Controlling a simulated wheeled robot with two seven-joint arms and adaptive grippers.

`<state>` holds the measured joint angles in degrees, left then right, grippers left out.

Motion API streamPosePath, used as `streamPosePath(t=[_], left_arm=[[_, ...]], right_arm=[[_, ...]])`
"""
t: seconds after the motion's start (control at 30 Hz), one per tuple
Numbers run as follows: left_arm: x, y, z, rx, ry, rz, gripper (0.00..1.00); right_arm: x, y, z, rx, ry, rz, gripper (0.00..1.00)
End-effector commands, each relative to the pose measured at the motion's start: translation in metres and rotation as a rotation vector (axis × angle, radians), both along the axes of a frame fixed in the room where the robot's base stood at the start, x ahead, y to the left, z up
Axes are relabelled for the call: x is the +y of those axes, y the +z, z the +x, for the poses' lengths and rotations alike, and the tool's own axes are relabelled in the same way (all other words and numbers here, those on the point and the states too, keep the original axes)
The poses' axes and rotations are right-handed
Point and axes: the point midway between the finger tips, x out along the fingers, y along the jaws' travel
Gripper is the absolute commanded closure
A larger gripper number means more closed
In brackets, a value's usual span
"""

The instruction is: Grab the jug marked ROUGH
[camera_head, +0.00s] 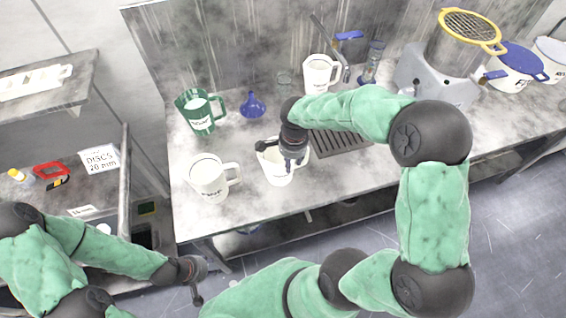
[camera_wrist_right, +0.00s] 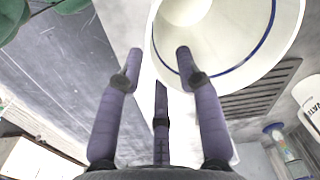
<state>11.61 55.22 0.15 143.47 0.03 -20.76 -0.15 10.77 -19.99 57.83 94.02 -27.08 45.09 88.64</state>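A white jug (camera_head: 277,172) stands on the bench under my right gripper (camera_head: 277,153), which partly covers it; its marking cannot be read. In the right wrist view this jug (camera_wrist_right: 262,25) shows its open mouth with a blue line inside. My right gripper (camera_wrist_right: 155,75) has its fingers spread, with one finger overlapping the jug's rim. Contact cannot be told. Other jugs stand on the bench: a white one (camera_head: 207,181) at front left, a green one (camera_head: 198,118) behind it, and a white one (camera_head: 318,74) at the back. Their print is too small to read. My left gripper (camera_head: 195,288) hangs low, away from the jugs.
A blue funnel (camera_head: 252,106) stands behind the jugs, and a dark drain grate (camera_head: 340,140) lies right of the gripped area. A grey machine (camera_head: 437,75) and lidded buckets (camera_head: 515,68) stand at the right. A side shelf (camera_head: 75,165) is at left. The bench front right is clear.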

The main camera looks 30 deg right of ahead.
Motion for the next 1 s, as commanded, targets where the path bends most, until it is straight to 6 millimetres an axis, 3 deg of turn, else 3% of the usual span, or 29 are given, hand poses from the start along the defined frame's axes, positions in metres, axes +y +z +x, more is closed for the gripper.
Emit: streamPosePath(t=[0.27,0.53,0.8,0.93,1.0], left_arm=[[0.000,-0.002,0.001,-0.001,0.000,0.000,0.60],[0.000,-0.007,0.001,-0.001,0.000,0.000,0.60],[0.000,-0.006,0.001,-0.001,0.000,0.000,0.60],[0.000,-0.006,0.001,-0.001,0.000,0.000,0.60],[0.000,-0.006,0.001,-0.001,0.000,0.000,0.60]], right_arm=[[-0.002,-0.016,0.001,0.002,-0.001,0.001,0.64],[-0.006,-0.052,0.005,0.001,0.001,0.002,0.64],[-0.006,-0.056,0.006,-0.002,0.001,0.001,0.64],[-0.006,-0.056,0.006,-0.002,0.001,0.001,1.00],[-0.006,-0.056,0.006,-0.002,0.001,0.001,1.00]])
